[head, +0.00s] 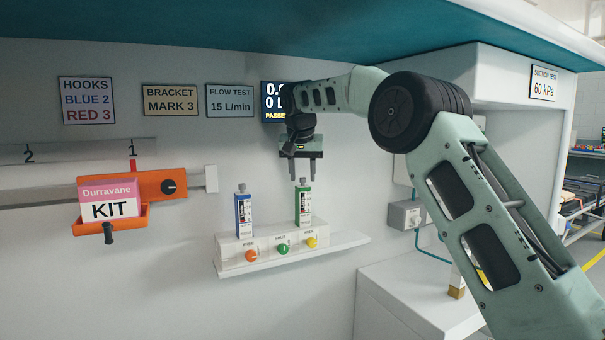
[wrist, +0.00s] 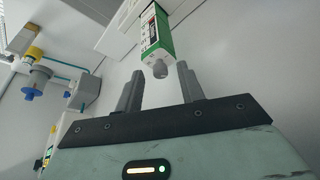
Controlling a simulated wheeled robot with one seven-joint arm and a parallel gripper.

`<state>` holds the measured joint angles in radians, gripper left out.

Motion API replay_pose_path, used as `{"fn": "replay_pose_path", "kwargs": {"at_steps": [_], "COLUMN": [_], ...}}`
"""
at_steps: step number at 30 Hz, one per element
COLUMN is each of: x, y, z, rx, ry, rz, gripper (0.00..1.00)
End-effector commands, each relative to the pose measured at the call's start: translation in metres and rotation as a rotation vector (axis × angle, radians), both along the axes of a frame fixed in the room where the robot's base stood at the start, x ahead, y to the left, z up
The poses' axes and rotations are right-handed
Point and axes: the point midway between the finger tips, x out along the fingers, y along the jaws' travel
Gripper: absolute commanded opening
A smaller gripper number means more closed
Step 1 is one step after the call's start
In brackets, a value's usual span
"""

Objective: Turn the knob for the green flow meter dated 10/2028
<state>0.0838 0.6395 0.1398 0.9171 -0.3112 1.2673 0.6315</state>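The green flow meter (head: 304,207) stands upright at the right on a white wall shelf (head: 240,268). Its small grey knob (head: 303,182) is on top and also shows in the wrist view (wrist: 160,70). The date on its label is too small to read. A blue flow meter (head: 243,215) stands to its left. My gripper (head: 302,174) points down just above the green meter. In the wrist view my gripper (wrist: 160,73) is open, with a finger on either side of the knob in the picture; I see no contact.
Orange (head: 251,256), green (head: 283,249) and yellow (head: 311,242) round pieces sit on the shelf block's front. An orange holder (head: 160,186) with a kit box (head: 108,203) is at left. A grey wall box (head: 405,215) is right. A teal overhang (head: 240,35) is above.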

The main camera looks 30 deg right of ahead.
Motion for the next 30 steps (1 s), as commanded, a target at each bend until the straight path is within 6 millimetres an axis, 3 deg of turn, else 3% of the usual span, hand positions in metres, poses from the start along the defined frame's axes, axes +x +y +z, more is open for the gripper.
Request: {"fn": "replay_pose_path", "kwargs": {"at_steps": [6,11,22,30], "x": [0.0002,0.0002,-0.0002,-0.0011], "y": [0.0,0.0,-0.0006,-0.0026], "z": [-0.0007,-0.0006,0.0001,0.0025], "rx": [0.0,0.0,0.001,0.001], "ry": [0.0,0.0,0.0,0.001], "rz": [0.0,0.0,0.037,0.196], "gripper": [0.38,0.0,0.0,0.0]}}
